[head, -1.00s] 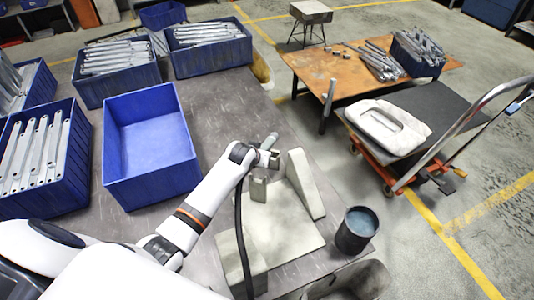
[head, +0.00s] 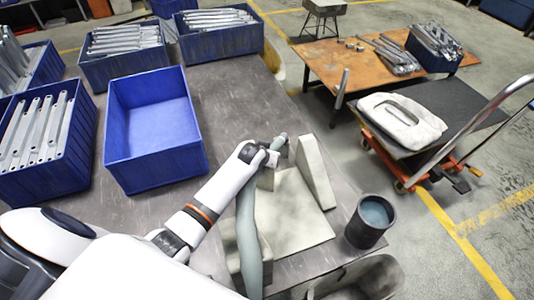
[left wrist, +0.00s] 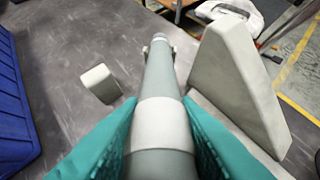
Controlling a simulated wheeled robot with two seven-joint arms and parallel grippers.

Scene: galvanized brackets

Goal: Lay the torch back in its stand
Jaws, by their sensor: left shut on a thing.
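The torch is a grey-green tube with a pale band. My left gripper (head: 267,157) is shut on it. In the left wrist view the torch (left wrist: 164,75) runs forward between the teal fingertips (left wrist: 160,143). In the head view its far end (head: 280,142) points away, and a long grey-green length (head: 248,240) runs back toward me. The stand has a pale base plate (head: 290,222), a wedge-shaped upright (head: 317,170) right of the gripper and a small block (left wrist: 99,85) left of the torch. Whether torch and stand touch is unclear. My right gripper is out of view.
An empty blue crate (head: 152,150) stands left of my left arm, with crates of brackets behind and beside it. A dark cup (head: 369,222) stands right of the plate, with a grey tub (head: 360,280) in front. An orange-topped table and a cart stand beyond.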

